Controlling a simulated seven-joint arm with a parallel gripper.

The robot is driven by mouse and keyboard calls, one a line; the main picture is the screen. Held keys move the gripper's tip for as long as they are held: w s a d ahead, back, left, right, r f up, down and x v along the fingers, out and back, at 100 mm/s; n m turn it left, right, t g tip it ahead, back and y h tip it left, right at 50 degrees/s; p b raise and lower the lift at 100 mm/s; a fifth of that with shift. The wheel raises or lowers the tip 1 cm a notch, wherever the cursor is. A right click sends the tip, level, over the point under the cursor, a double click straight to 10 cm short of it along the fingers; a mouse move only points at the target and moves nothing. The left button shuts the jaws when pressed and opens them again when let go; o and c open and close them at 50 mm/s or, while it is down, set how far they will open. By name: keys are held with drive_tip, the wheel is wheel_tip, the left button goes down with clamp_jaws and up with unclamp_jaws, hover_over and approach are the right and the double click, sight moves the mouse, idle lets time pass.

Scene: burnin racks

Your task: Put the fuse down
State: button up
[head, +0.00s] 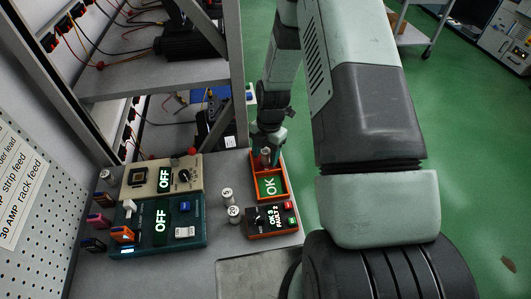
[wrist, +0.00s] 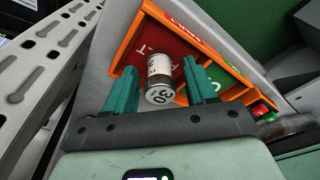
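The fuse (wrist: 160,70) is a small metal-and-white cylinder with "30" on the end facing the wrist camera. It is over or in the red "FAULT" part of an orange tray (wrist: 128,52); I cannot tell whether it touches the tray floor. My gripper (wrist: 158,75) has its two green fingers on either side of the fuse, with a visible gap on each side. In the head view my gripper (head: 267,140) is low at the tray's far end, largely hiding the red part. The green "OK" part (head: 270,186) is empty.
A tester with a display (head: 272,220) sits before the tray. Two loose fuses (head: 227,195) stand left of it. A metal rack (head: 155,75) rises behind.

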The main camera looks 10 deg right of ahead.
wheel_tip(320, 180, up, 12)
drive_tip(key=w+d, duration=0.1)
drive_tip(key=shift+d+r, duration=0.15)
idle(0.4)
drive_tip(key=shift+w, duration=0.1)
drive_tip(key=s+r+m+t+h, duration=0.1)
drive_tip(key=s+r+m, duration=0.25)
drive_tip(key=r, duration=0.35)
drive_tip(key=s+r+m+t, duration=0.1)
drive_tip(key=s+r+m, duration=0.1)
drive_tip(key=r+m, duration=0.35)
drive_tip(key=s+r+m+t+h, duration=0.1)
drive_tip(key=s+r+m, duration=0.15)
drive_tip(key=r, duration=0.55)
drive_tip(key=s+r+m+t, duration=0.2)
drive_tip(key=s+r+m, duration=0.3)
drive_tip(key=s+m, duration=0.2)
drive_tip(key=s+r+m+t, duration=0.1)
drive_tip(key=s+r+m, duration=0.3)
drive_tip(key=s+m, duration=0.4)
drive_tip(key=shift+s+r+t+y, duration=0.35)
drive_tip(key=shift+s+t+y, duration=0.05)
drive_tip(key=shift+s, duration=0.3)
